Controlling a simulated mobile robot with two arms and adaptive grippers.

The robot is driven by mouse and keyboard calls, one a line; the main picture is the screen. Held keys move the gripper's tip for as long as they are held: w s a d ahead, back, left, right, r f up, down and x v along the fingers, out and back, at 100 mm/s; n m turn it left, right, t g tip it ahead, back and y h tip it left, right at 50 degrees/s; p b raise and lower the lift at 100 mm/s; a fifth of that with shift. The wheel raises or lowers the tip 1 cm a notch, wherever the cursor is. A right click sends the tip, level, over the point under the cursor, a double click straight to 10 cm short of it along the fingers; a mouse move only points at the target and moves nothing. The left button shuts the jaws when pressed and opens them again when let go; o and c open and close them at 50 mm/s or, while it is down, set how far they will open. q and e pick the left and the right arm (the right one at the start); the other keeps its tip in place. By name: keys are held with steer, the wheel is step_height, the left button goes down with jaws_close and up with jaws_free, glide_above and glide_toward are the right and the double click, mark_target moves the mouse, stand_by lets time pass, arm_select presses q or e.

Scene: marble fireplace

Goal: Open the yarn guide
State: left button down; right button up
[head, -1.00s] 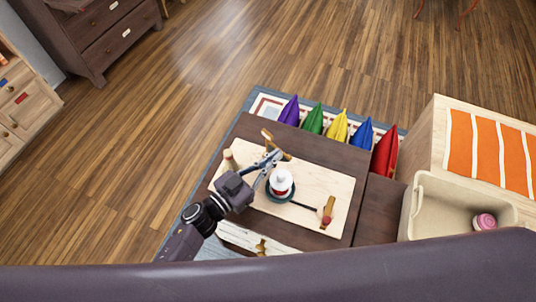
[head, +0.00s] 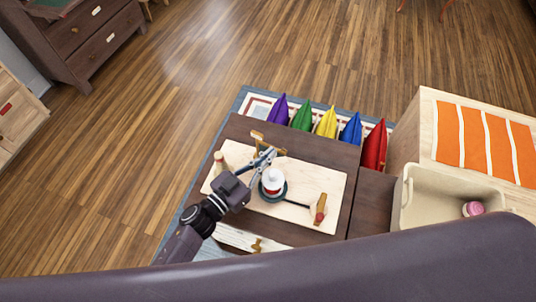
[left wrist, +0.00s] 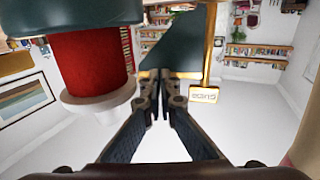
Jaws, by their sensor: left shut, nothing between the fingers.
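The yarn guide, a brass piece (head: 258,138), stands at the back edge of the pale wooden board (head: 330,183). In the left wrist view, which is upside down, a brass rod carries a small plate reading "GUIDE" (left wrist: 203,94), beside a dark teal block (left wrist: 182,42). My left gripper (head: 265,157) is shut and empty beside the brass parts; its fingertips (left wrist: 158,82) appear close to the teal block, contact unclear. A white-topped spool (head: 272,179) with red yarn (left wrist: 90,62) stands on a dark green base just right of the gripper. My right gripper is out of view.
A wooden handle with a red part (head: 320,208) lies at the board's right, and a wooden peg (head: 219,161) at its left. Several coloured cushions (head: 326,122) line the far side of the dark table (head: 237,129). A cream bin (head: 450,188) stands at right.

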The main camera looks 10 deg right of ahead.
arm_select(q)
steer(key=v, duration=1.2)
